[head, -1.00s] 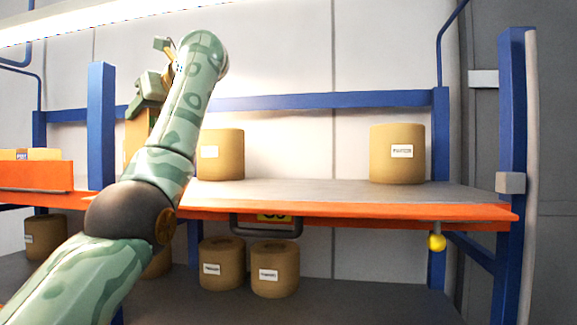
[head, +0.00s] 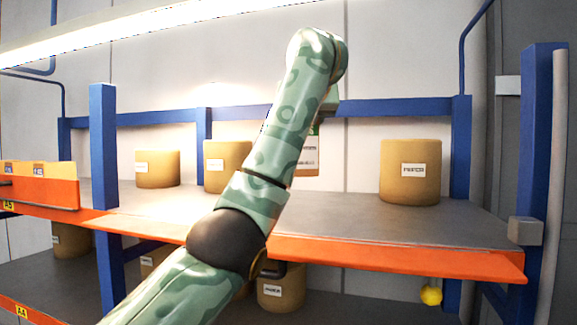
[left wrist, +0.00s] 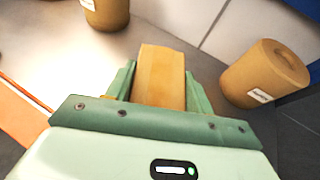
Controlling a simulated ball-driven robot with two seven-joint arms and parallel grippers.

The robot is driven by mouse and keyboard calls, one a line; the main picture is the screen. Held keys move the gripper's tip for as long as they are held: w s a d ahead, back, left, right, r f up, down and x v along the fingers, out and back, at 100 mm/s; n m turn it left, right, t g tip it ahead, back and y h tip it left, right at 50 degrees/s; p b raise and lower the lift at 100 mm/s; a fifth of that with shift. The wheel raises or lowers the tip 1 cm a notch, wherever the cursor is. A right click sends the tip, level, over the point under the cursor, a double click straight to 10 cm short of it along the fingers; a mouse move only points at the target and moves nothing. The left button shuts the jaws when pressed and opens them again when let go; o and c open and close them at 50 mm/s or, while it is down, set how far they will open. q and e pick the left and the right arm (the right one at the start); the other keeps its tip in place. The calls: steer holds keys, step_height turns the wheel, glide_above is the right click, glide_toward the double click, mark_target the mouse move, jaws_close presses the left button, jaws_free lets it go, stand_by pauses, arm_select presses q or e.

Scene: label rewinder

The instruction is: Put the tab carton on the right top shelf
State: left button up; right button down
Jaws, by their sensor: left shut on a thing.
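The tab carton (left wrist: 160,72), a tan box, sits between the two green fingers of my left gripper (left wrist: 161,82) in the left wrist view. In the head view, part of the carton (head: 311,157) with a white label shows behind my left forearm, which hides the rest. The gripper is shut on it, over the right top shelf (head: 440,225), a grey deck with an orange front beam. Its lower edge looks slightly above the deck, but contact is hard to judge. My right gripper is out of view.
A brown roll (head: 410,172) stands on the shelf right of the carton. Another roll (head: 226,165) stands left of it. Bare deck lies between them. A blue upright (head: 540,150) bounds the right end. More rolls stand on the lower shelf, and a yellow ball (head: 431,295) hangs below the beam.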

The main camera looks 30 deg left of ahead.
arm_select(q)
steer(key=w+a+f, duration=0.1)
steer(key=a+f, duration=0.2)
steer(key=w+a+f+p, duration=0.1)
steer(key=a+f, duration=0.1)
steer(key=shift+w+f, duration=0.15)
steer(key=shift+w, duration=0.2)
steer(key=f, duration=0.2)
steer(key=a+f+p, duration=0.1)
steer(key=f, duration=0.1)
steer(key=shift+w+f+p, duration=0.1)
steer(key=shift+f+p, duration=0.05)
steer(key=shift+p, duration=0.15)
steer(key=shift+d, duration=0.1)
steer(key=shift+d+f, duration=0.1)
steer(key=shift+f, duration=0.1)
steer(key=o, duration=1.3)
steer(key=shift+c, duration=0.2)
steer(key=shift+o, duration=1.1)
